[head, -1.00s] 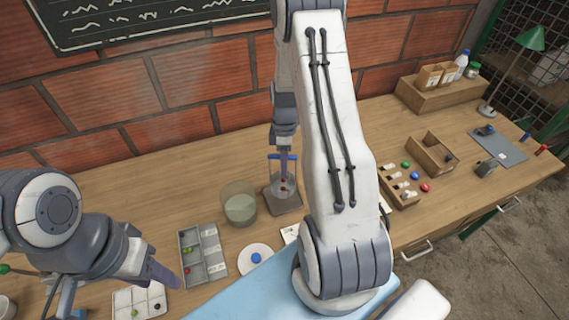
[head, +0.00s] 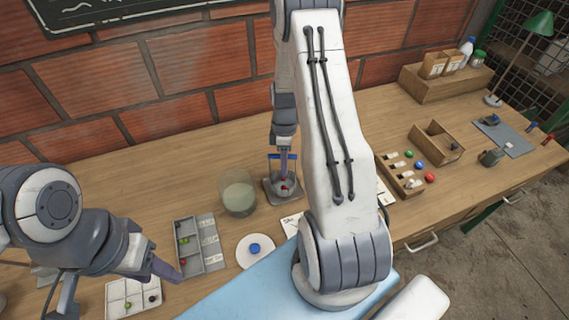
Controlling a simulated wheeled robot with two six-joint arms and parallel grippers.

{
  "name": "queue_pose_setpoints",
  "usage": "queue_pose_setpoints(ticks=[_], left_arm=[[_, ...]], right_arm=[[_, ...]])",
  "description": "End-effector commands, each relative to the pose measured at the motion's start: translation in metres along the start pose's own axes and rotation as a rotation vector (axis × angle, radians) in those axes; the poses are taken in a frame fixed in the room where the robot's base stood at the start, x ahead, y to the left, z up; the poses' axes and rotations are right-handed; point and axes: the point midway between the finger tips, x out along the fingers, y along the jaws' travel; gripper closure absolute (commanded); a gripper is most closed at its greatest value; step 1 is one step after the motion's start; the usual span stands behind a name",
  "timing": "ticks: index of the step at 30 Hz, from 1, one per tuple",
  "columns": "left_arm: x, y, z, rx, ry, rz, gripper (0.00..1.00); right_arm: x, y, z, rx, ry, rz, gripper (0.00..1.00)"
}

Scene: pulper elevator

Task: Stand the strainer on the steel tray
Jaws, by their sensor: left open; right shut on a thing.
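The strainer (head: 283,186) is a pale, see-through cup with red bits in it and a blue bar across its top. It is upright over the square grey steel tray (head: 270,198), low enough that its bottom seems at or just above the tray; I cannot tell whether it touches. My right gripper (head: 284,153) points down and is shut on the strainer at its blue bar; the fingertips are small and partly hidden. My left gripper (head: 166,272) is open and empty over the table at lower left, beside the compartment tray.
A cloudy glass beaker (head: 238,194) stands just left of the steel tray. A grey compartment tray (head: 213,240), a white plate (head: 270,246) with a blue piece and a white sectioned tray (head: 120,306) are nearer. A wooden box (head: 436,141) stands at right.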

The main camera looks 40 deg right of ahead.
Motion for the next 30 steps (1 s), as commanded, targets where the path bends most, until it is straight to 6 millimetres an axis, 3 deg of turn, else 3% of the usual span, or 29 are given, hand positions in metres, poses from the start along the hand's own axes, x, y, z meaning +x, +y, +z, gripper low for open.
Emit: queue_pose_setpoints(ticks=[2, 3, 5, 17, 30], left_arm=[[0.000, 0.000, 0.000, 0.000, 0.000, 0.000, 0.50], [0.000, 0.000, 0.000, 0.000, 0.000, 0.000, 0.50], [0.000, 0.000, 0.000, 0.000, 0.000, 0.000, 0.50], [0.002, 0.000, 0.000, 0.000, 0.000, 0.000, 0.50], [0.018, -0.001, 0.001, 0.001, 0.000, 0.000, 0.50]], right_arm=[[0.000, 0.000, 0.000, 0.000, 0.000, 0.000, 1.00], [0.000, 0.000, 0.000, 0.000, 0.000, 0.000, 0.70], [0.000, 0.000, 0.000, 0.000, 0.000, 0.000, 0.47], [-0.005, 0.001, 0.000, 0.000, 0.000, 0.001, 0.46], [-0.083, 0.001, 0.000, 0.000, 0.001, 0.005, 0.46]])
